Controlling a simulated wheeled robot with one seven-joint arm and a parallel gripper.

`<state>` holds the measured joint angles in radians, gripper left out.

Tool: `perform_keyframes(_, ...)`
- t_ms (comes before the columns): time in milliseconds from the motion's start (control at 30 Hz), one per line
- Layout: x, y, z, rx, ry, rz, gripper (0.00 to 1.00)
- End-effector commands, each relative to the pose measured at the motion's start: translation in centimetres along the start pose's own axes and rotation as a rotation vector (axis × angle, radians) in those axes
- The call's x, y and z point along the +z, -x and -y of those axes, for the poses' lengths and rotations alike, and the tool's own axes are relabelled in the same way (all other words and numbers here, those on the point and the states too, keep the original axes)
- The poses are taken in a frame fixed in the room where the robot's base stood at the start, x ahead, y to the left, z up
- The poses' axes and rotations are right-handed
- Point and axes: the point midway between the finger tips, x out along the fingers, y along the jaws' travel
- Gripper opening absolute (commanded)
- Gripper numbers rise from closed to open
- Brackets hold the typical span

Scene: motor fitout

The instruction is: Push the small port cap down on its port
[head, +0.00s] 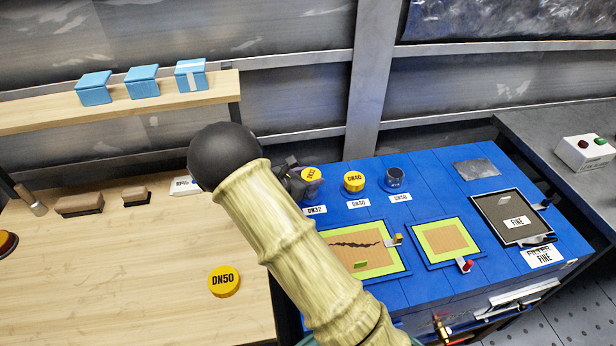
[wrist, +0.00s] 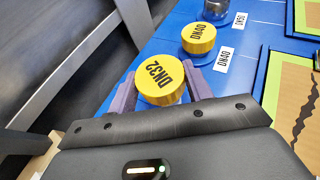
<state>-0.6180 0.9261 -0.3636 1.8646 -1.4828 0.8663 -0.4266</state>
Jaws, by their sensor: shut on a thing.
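The small port cap, a yellow disc marked DN32 (wrist: 160,80), is between the purple fingers of my gripper (wrist: 161,90) in the wrist view. The fingers are shut on its sides. In the head view the cap (head: 311,174) is at the left of the blue bench top, above the DN32 label (head: 315,210), and looks slightly tilted. A pale bit of something shows under the cap in the wrist view. The DN32 port is mostly hidden by the cap and gripper, so I cannot tell how far down the cap sits. My arm covers part of the head view.
A yellow DN40 cap (head: 354,181) sits on the neighbouring port. The DN50 port (head: 395,179) is uncapped, and the DN50 cap (head: 224,282) lies on the wooden bench (head: 150,300). Green-framed panels (head: 440,242) and a dark tray (head: 508,215) occupy the blue top.

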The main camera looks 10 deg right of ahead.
Motion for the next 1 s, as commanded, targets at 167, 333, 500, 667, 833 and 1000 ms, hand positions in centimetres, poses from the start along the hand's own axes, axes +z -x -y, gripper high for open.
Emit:
perform_keyframes(167, 0.0, 0.0, 0.0, 0.0, 0.0, 0.0, 0.29)
perform_keyframes(333, 0.0, 0.0, 0.0, 0.0, 0.0, 0.0, 0.29)
perform_keyframes(500, -0.3, -0.1, 0.0, 0.0, 0.001, 0.0, 0.29)
perform_keyframes(667, -0.8, -0.3, 0.0, 0.0, 0.001, 0.0, 0.29)
perform_keyframes(833, -1.3, -0.5, 0.0, 0.0, 0.001, 0.0, 0.29)
perform_keyframes(1000, -1.8, -0.7, 0.0, 0.0, 0.001, 0.0, 0.29)
